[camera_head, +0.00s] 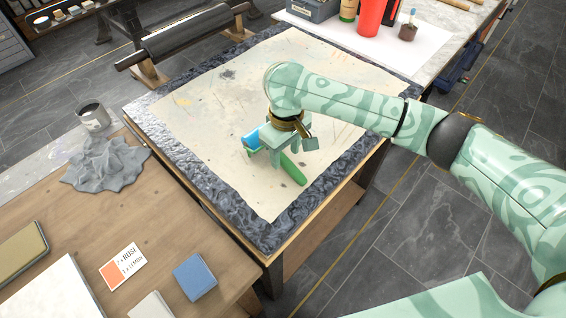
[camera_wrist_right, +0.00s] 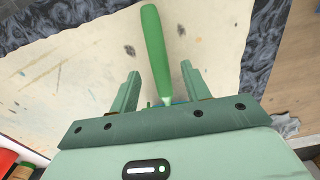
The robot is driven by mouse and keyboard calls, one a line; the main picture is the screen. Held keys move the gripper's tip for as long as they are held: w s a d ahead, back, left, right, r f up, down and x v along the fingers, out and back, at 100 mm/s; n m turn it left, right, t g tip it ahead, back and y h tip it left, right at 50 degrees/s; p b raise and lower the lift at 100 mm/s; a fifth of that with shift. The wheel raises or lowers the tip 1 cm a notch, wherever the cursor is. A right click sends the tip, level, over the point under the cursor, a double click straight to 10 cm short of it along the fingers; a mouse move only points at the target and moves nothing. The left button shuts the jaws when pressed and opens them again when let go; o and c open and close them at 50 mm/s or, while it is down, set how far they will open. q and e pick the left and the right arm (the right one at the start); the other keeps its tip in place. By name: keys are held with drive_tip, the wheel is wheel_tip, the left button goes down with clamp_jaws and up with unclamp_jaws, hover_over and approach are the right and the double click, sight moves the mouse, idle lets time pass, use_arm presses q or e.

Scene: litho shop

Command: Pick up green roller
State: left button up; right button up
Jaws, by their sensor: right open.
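The green roller has a green handle (camera_head: 293,170) lying on the stained cream sheet. A blue cylinder (camera_head: 250,139), apparently its roller end, shows just left of my gripper. My right gripper (camera_head: 278,157) is over the roller, pointing down, and hides its middle part. In the right wrist view the handle (camera_wrist_right: 153,45) runs up the picture between the two spread fingers of the gripper (camera_wrist_right: 160,72), with a gap on either side. The jaws are open and hold nothing. The roller's head is mostly hidden behind the gripper body there. My left gripper is not in view.
The cream sheet (camera_head: 215,110) covers a dark marbled slab (camera_head: 210,190) on a table. A black roller (camera_head: 190,35) stands behind. A wooden bench at the left bears a grey crumpled cloth (camera_head: 105,165), a can (camera_head: 93,116) and a blue block (camera_head: 195,276). A red container (camera_head: 370,18) stands back right.

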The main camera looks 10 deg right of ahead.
sight(285, 158)
wheel_tip(285, 158, down, 3)
drive_tip(key=shift+w+f+b, duration=0.1)
drive_tip(key=shift+b, duration=0.45)
drive_tip(key=shift+r, duration=0.3)
clamp_jaws()
